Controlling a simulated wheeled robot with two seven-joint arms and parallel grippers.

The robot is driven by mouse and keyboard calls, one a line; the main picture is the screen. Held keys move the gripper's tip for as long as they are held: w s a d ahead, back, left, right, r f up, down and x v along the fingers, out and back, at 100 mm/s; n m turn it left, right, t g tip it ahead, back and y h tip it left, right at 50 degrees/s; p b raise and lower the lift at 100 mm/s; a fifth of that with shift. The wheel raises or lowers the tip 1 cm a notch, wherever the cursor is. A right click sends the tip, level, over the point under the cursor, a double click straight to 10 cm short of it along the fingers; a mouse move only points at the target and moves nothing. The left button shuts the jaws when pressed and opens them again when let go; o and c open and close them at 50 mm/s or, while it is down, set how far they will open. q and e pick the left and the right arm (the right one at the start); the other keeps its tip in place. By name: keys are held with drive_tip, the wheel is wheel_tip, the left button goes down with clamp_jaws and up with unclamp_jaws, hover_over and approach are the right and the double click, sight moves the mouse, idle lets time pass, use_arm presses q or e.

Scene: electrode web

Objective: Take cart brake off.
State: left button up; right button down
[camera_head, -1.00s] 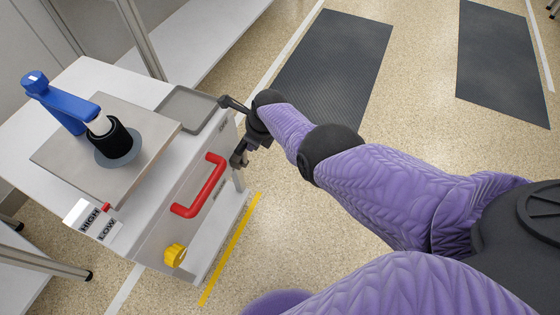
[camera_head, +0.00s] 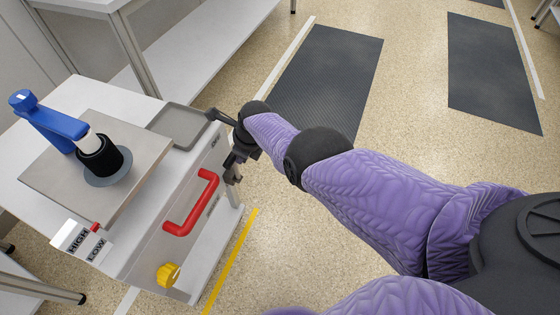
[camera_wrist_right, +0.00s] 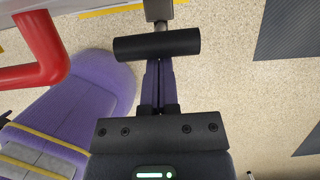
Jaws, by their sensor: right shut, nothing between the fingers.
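The cart (camera_head: 150,235) stands at the left of the head view. On its front are a red handle (camera_head: 192,204) and a yellow knob (camera_head: 168,274). A black cylindrical grip (camera_wrist_right: 178,43) on a metal stem (camera_wrist_right: 157,10) shows in the right wrist view; I take it for the brake lever. My right gripper (camera_wrist_right: 158,66) is shut and empty, its fingertips at the grip's near side. Whether they touch it I cannot tell. In the head view my right gripper (camera_head: 233,165) is small and dark beside the cart's right end. My left gripper is not in view.
The cart top carries a steel plate (camera_head: 60,178) with a blue lever (camera_head: 48,122) on a black post, a grey tray (camera_head: 182,127) and a HIGH/LOW label (camera_head: 78,240). The red handle (camera_wrist_right: 35,50) is close left of my right gripper. Floor with dark mats (camera_head: 325,80) lies beyond.

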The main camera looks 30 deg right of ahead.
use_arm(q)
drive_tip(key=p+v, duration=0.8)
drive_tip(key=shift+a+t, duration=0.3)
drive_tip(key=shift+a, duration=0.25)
use_arm(e)
drive_tip(key=v, duration=0.9)
drive_tip(key=shift+r, duration=0.25)
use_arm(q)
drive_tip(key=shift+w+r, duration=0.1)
